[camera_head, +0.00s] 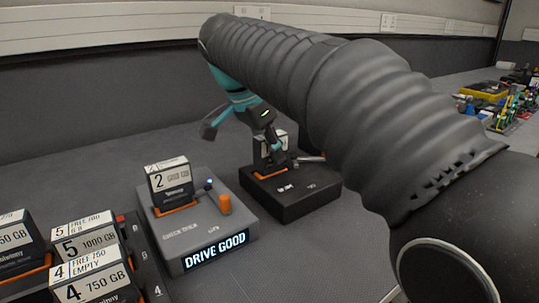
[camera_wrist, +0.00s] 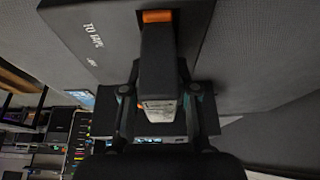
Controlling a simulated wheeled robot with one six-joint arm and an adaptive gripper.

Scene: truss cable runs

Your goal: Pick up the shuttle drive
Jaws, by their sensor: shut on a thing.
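A dark drive (camera_head: 262,152) with a pale label stands upright at the orange-edged slot of a black dock (camera_head: 308,204). Its label is too small to read, so I cannot tell by its marking whether it is the shuttle drive. My gripper (camera_head: 272,143) reaches down over it from above, its fingers partly hidden. In the wrist view the drive (camera_wrist: 157,68) lies between the two fingers of my gripper (camera_wrist: 158,93), which are shut on it. Its far end meets the orange slot (camera_wrist: 157,16) of the dock (camera_wrist: 85,40); I cannot tell whether it is fully seated.
A grey dock (camera_head: 178,238) with a lit "DRIVE GOOD" display holds a drive marked 2 (camera_head: 171,182) left of the black dock. Drives marked 4 (camera_head: 92,281) and 5 (camera_head: 88,243) stand at front left. Grey table is free behind the docks.

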